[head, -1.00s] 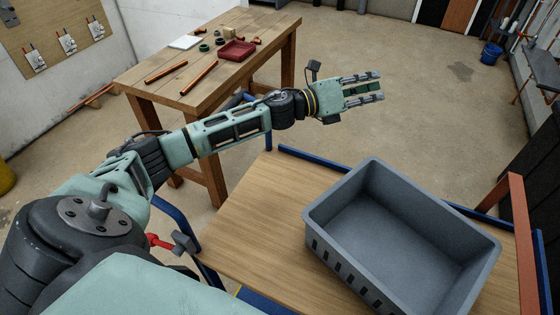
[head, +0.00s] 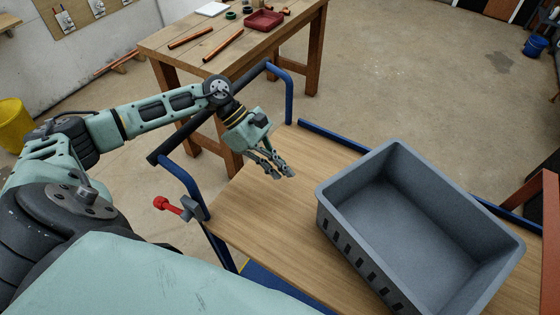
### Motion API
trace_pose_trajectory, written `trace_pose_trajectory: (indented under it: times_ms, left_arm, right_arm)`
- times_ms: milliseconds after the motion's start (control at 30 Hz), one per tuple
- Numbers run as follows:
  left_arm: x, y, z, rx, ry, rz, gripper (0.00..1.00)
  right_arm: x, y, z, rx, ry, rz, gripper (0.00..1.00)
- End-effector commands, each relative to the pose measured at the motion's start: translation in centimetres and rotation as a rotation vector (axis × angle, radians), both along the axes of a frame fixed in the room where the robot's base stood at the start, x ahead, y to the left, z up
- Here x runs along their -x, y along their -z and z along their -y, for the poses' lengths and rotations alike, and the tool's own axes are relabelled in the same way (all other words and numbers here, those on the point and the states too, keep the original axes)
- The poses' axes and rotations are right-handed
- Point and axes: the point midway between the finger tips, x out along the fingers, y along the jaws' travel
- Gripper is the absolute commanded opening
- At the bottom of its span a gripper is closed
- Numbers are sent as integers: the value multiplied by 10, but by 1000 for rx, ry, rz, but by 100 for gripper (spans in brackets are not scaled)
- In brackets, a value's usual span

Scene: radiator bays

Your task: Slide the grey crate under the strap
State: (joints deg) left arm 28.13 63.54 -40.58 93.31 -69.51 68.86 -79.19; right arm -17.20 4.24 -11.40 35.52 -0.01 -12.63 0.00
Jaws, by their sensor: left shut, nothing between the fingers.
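The grey crate (head: 345,225) is an empty open box with slots in its near side. It sits on the right part of a trolley's wooden deck (head: 255,215). A red-brown flat band (head: 545,205) stands at the right edge of the picture, just beyond the crate. I cannot tell whether it is the strap, as it is cut off by the frame. My left gripper (head: 284,173) is shut and empty, pointing down over the deck to the left of the crate, apart from it. My right gripper is not in view.
Blue rails (head: 335,138) edge the deck, with a dark push bar at its left. A workbench (head: 185,60) with copper pipes and a red tray (head: 264,20) stands behind. The deck left of the crate is clear.

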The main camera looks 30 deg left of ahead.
Motion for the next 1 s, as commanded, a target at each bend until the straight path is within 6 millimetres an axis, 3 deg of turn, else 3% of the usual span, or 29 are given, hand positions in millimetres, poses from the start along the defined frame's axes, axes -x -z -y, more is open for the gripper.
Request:
trace_pose_trajectory:
  times_ms: [267, 500, 1000]
  left_arm:
    - [-2, 39, 45, 4, -1, -2, 0]
    - [-3, 41, 77, 3, 0, 0, 0]
    - [-4, 44, 85, 2, -3, 1, 0]
  right_arm:
    - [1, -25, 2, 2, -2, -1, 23]
    - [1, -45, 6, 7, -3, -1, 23]
    - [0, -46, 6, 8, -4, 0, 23]
